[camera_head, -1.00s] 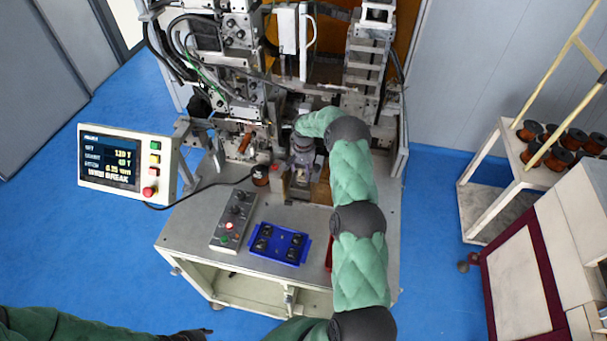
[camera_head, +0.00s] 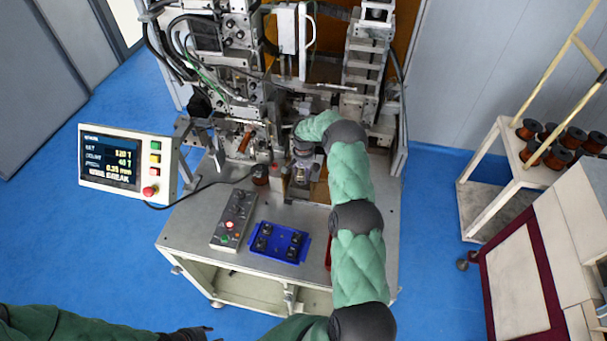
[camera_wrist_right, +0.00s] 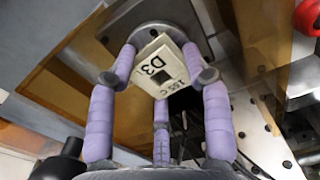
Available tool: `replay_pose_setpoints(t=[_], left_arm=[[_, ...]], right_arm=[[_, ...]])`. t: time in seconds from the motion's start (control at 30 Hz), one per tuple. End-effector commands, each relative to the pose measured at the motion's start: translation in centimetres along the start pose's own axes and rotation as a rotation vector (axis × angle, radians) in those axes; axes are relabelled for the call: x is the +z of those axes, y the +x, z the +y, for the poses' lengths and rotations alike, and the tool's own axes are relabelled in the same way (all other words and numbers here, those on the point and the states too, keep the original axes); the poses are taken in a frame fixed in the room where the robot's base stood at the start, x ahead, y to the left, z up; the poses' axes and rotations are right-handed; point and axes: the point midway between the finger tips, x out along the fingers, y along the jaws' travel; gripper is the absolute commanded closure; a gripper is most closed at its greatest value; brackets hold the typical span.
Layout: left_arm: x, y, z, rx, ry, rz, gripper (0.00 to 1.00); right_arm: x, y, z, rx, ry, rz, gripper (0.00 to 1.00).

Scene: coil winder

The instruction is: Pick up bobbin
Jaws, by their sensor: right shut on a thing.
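The bobbin (camera_wrist_right: 162,66) shows in the right wrist view as a cream, square-ended part marked "D3" and "155 C". My right gripper (camera_wrist_right: 160,80) has its purple-padded fingers closed around it. A round metal fixture (camera_wrist_right: 165,32) lies just beyond the bobbin; I cannot tell whether they touch. In the head view my right gripper (camera_head: 301,172) points down over the middle of the winder's bench, and the bobbin is not clearly seen there. My left gripper (camera_head: 195,333) is at the bottom edge, away from the bench, partly cut off; its opening is unclear.
A blue tray (camera_head: 252,256) with several dark parts lies on the bench front, beside a button box (camera_head: 233,220). The winder (camera_head: 235,90) rises behind. A display panel (camera_head: 125,165) reads "WIRE BREAK". A spool rack (camera_head: 500,165) stands right.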

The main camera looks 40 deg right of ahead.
Motion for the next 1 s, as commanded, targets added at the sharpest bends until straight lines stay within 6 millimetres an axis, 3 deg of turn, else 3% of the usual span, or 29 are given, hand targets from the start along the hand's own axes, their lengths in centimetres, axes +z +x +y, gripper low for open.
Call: replay_pose_setpoints(t=[0.17, 0.4, 1.0], left_arm=[[0.0, 0.2, -0.1, 0.000, 0.000, 0.000, 0.60], [0.0, 0.8, -0.3, 0.000, 0.000, 0.000, 0.60], [-0.1, 2.9, -1.0, 0.000, 0.000, 0.000, 0.60]], right_arm=[[-0.2, -0.7, -0.1, -0.002, 0.000, 0.004, 0.67], [-0.2, -3.3, -0.1, -0.003, -0.001, 0.005, 0.67], [5.6, -9.3, 0.1, -0.002, -0.002, 0.001, 0.67]])
